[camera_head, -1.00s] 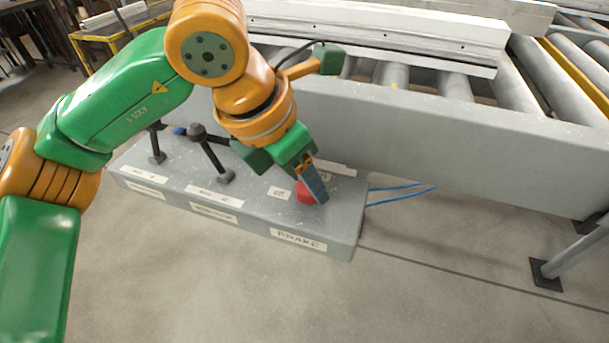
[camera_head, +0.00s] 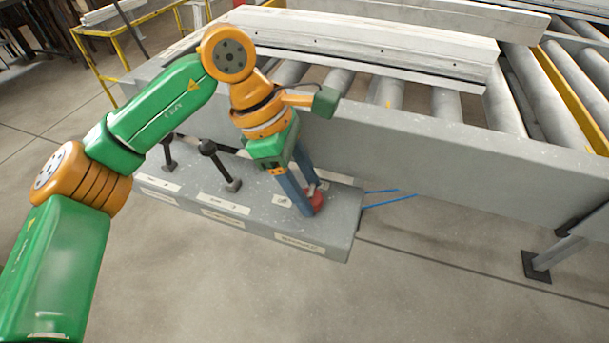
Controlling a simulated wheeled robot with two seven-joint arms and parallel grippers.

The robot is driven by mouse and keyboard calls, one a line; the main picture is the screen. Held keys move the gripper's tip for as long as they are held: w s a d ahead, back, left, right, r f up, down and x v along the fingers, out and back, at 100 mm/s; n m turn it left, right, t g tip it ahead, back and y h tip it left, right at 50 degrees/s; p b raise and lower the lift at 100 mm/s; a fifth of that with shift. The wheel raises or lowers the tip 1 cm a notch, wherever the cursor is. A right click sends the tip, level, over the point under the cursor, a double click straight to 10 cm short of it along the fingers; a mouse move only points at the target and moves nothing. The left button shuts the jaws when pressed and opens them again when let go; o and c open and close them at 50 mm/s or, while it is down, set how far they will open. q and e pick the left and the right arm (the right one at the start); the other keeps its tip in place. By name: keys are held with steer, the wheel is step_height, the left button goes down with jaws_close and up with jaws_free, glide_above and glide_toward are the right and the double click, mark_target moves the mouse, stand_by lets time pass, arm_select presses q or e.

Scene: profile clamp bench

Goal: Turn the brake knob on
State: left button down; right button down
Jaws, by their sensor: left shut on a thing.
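The red brake knob (camera_head: 317,200) sits on top of the grey control box (camera_head: 262,222), near its right end. A pale label (camera_head: 299,244) is on the box front below the knob; its lettering is blurred here. My left gripper (camera_head: 309,208) reaches down from above, with its two blue-grey fingers shut on the knob, one on each side. The fingers hide part of the knob, so I cannot tell which way it is turned. My right gripper does not show.
Two black levers (camera_head: 220,166) stand on the box to the left of the knob. Behind the box runs the grey side beam of a roller conveyor (camera_head: 450,145) bearing pale profiles (camera_head: 370,45). Blue lines (camera_head: 390,196) leave the box's right end. The floor in front is clear.

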arm_select(q)
steer(key=shift+m+g+p, duration=0.3)
steer(key=shift+m+p, duration=0.05)
steer(key=shift+m, duration=0.25)
steer(key=shift+c, duration=1.3)
jaws_free()
steer(key=shift+d, duration=0.15)
steer(key=v, duration=0.7)
steer(key=shift+p, duration=0.3)
